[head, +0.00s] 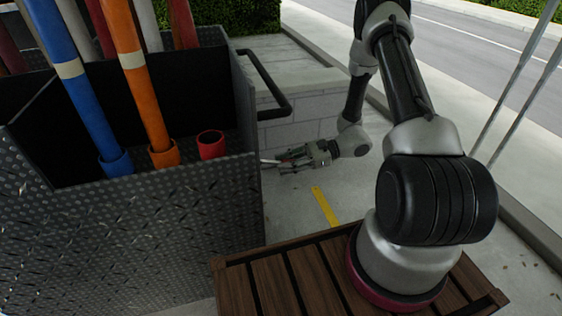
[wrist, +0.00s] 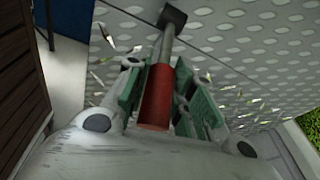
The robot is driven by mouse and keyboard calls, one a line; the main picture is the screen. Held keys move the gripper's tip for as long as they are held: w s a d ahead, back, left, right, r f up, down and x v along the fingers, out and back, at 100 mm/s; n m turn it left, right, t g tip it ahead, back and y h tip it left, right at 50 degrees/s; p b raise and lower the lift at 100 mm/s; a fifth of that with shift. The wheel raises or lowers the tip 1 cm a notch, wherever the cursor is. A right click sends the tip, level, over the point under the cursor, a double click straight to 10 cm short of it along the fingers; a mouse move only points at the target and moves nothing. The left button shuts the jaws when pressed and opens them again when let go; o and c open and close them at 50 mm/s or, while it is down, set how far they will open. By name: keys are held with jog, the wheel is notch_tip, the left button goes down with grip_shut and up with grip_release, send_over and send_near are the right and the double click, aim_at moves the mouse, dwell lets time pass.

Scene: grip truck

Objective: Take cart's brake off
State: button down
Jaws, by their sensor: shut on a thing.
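The cart (head: 150,235) is a dark diamond-plate box at the left of the head view. Its plate wall (wrist: 250,60) fills much of the wrist view. The brake lever has a red grip (wrist: 156,95) on a grey metal rod, which runs to a black block (wrist: 172,19) at the plate. My gripper (head: 284,161) is beside the cart's right side, low down. In the wrist view its green-padded fingers stand on both sides of the red grip, shut on it. In the head view the lever is mostly hidden by the fingers and the cart's edge.
A black push handle (head: 276,92) sticks out from the cart above my gripper. Blue (head: 78,85) and orange (head: 140,80) poles stand in the cart, near an empty red tube holder (head: 211,144). A yellow strip (head: 325,206) marks the floor. A low block wall (head: 300,130) stands behind.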

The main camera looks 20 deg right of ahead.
aim_at(286, 160)
jog(key=r+h, duration=0.3)
jog(key=shift+d+r, duration=0.1)
jog(key=shift+d, duration=0.15)
jog(key=shift+a+r+h, duration=0.15)
jog(key=shift+r+h, duration=1.2)
jog(key=shift+h, duration=0.45)
jog(key=c, duration=1.2)
grip_release()
jog(key=v, duration=1.2)
jog(key=shift+w, duration=0.15)
jog(key=shift+r+n, duration=0.1)
jog(key=shift+n, duration=0.2)
